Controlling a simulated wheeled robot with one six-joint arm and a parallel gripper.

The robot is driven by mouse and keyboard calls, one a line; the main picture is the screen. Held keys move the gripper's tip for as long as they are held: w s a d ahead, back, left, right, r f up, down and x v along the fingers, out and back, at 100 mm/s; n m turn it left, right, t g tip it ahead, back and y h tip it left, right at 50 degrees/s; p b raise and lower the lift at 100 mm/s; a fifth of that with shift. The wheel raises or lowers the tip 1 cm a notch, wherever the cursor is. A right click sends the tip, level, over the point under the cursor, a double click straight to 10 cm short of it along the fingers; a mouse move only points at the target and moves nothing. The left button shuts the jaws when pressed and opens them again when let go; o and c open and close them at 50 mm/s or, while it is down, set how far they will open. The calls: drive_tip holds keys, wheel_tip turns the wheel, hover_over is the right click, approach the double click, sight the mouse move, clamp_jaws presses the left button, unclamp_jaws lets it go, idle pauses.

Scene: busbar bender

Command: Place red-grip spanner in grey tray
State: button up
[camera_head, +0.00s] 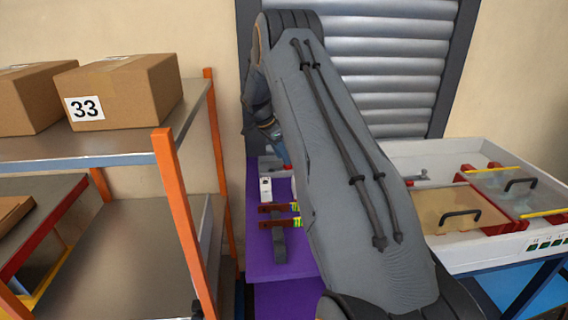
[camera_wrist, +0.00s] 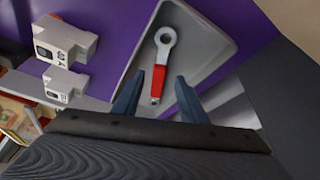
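The red-grip spanner (camera_wrist: 157,78) shows in the wrist view, with a pale ring head at the far end and its red grip toward me. It appears to lie inside the grey tray (camera_wrist: 222,38), which sits on a purple surface. My gripper (camera_wrist: 158,90) is open, its two dark fingers to either side of the red grip with a visible gap on each side. I cannot tell how high the fingers are above the tray. In the head view my arm hides most of this area.
Two white blocks (camera_wrist: 66,42) stand left of the tray. In the head view, the purple table (camera_head: 259,249) carries brown bars. A metal shelf with cardboard boxes (camera_head: 125,90) and orange posts stands left. A white machine (camera_head: 484,262) stands right.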

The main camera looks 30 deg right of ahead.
drive_tip(key=b+v, duration=0.2)
drive_tip(key=v, duration=0.7)
drive_tip(key=s+a+f+n+y, duration=0.25)
drive_tip(key=s+a+n, duration=0.75)
drive_tip(key=s+a, duration=0.6)
drive_tip(key=s+a+f+n+y, duration=0.1)
drive_tip(key=s+a+n, duration=0.3)
drive_tip(key=s, duration=0.6)
drive_tip(key=s+a+f+n+y, duration=0.1)
drive_tip(key=s+a+n, duration=0.3)
drive_tip(key=s+a, duration=0.4)
drive_tip(key=s+f, duration=0.1)
drive_tip(key=s, duration=0.2)
drive_tip(key=shift+s+n+t, duration=0.2)
drive_tip(key=shift+n+t, duration=0.1)
drive_tip(key=shift+t, duration=0.1)
drive_tip(key=shift+c, duration=0.3)
